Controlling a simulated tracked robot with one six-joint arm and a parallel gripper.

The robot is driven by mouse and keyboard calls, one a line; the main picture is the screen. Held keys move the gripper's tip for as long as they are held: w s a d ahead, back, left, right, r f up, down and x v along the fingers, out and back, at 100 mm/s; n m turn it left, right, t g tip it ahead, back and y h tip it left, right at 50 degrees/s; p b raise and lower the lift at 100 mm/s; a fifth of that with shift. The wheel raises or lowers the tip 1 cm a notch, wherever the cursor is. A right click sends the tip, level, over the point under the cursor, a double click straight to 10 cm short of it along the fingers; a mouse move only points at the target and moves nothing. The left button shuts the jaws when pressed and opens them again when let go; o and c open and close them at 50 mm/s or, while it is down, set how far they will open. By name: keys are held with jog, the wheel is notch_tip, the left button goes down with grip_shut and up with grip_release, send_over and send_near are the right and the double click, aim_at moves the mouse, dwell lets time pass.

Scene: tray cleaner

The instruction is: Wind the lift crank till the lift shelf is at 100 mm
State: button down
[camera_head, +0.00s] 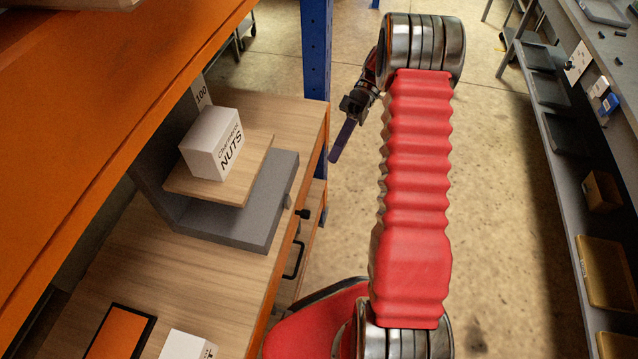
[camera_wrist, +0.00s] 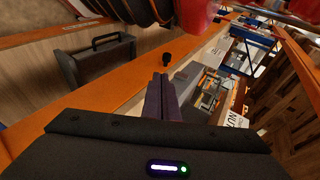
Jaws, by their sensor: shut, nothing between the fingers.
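The lift has a grey base and back (camera_head: 225,228) and stands on a wooden bench at left in the head view. Its wooden lift shelf (camera_head: 255,172) sits above the base and carries a white box marked NUTS (camera_head: 212,148). A plate reading 100 (camera_head: 202,95) stands behind the box; I cannot tell the shelf's exact height. A small black knob (camera_head: 303,213), apparently the lift crank's grip, sticks out at the bench front; a black knob (camera_wrist: 167,58) also shows beyond my fingertips in the wrist view. My gripper (camera_head: 336,156) is shut, empty and apart from the knob.
An orange shelf (camera_head: 120,120) overhangs the bench on the left, with a blue post (camera_head: 316,50) behind. A black drawer handle (camera_head: 295,262) is below the bench edge. An orange panel (camera_head: 118,333) lies nearer me. The aisle floor is clear.

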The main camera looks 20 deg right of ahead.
jog(key=s+a+r+m+t+h, duration=0.3)
jog(key=a+r+h, duration=0.25)
jog(key=r, duration=0.45)
jog(key=s+a+r+m+t+h, duration=0.2)
jog(key=s+a+r+t, duration=0.2)
jog(key=s, duration=0.3)
jog(key=s+a+r+m+t+h, duration=0.2)
jog(key=s+a+r+m+t, duration=0.1)
jog(key=s, duration=0.4)
jog(key=shift+a+r+m+t, duration=0.3)
jog(key=shift+a+r+t, duration=0.3)
jog(key=shift+t, duration=0.6)
jog(key=shift+d+h, duration=0.1)
jog(key=shift+h, duration=0.15)
